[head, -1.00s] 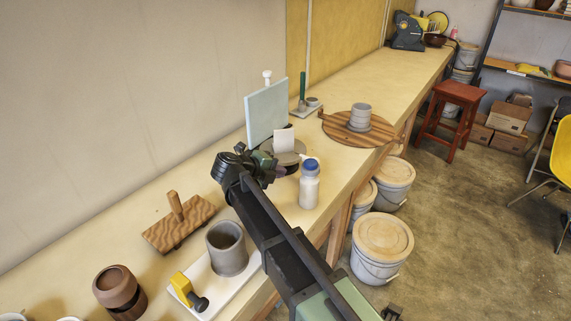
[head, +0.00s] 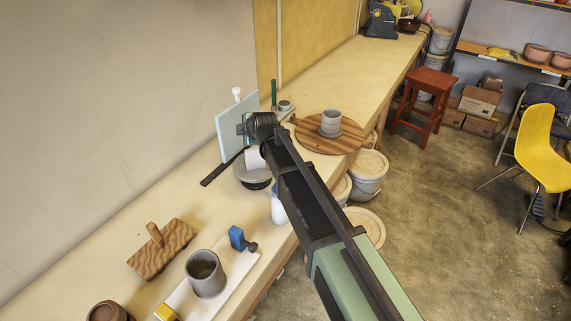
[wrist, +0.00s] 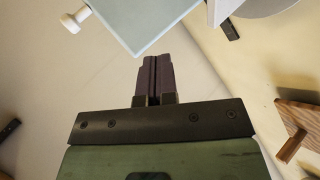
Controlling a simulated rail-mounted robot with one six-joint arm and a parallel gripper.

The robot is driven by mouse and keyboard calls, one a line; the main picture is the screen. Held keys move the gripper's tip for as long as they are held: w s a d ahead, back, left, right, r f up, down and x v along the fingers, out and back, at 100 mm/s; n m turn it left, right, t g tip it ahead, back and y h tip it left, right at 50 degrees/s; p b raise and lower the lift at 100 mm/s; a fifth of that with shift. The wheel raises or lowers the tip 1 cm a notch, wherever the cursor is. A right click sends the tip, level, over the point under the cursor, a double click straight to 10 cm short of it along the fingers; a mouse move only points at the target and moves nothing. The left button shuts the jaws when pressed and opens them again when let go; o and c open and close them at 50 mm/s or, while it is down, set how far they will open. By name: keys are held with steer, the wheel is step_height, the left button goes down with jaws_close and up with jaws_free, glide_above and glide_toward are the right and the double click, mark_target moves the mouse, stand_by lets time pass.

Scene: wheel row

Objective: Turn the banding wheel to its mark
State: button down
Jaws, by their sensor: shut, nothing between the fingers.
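The banding wheel (head: 249,178) is a dark grey disc on the bench, partly hidden by my arm. A white card (head: 254,160) stands at it, and a dark flat bar (head: 218,172) reaches out to its left. A pale blue upright panel (head: 229,122) stands behind it. My gripper (head: 242,128) is shut and empty, high up against the panel in the picture. In the wrist view my closed fingers (wrist: 153,75) point at the panel's (wrist: 145,20) edge without clear contact. Part of the grey disc (wrist: 270,6) and a dark bar end (wrist: 230,30) show beyond the panel. No mark is clear.
A round wooden board (head: 310,137) bearing grey rings (head: 331,122) lies to the right. A white-bodied bottle (head: 277,208) is mostly behind my arm. A wooden float (head: 160,250), a grey pot (head: 205,272) and a blue clamp (head: 237,238) are nearer.

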steer(key=s+d+f+n+g+h, duration=0.6)
steer(key=s+d+n, duration=0.1)
steer(key=d+n, duration=0.2)
steer(key=shift+n, duration=0.3)
steer(key=b+x, duration=1)
steer(key=shift+s+d+f, duration=0.1)
steer(key=shift+s+d, duration=0.1)
steer(key=shift+d, duration=0.1)
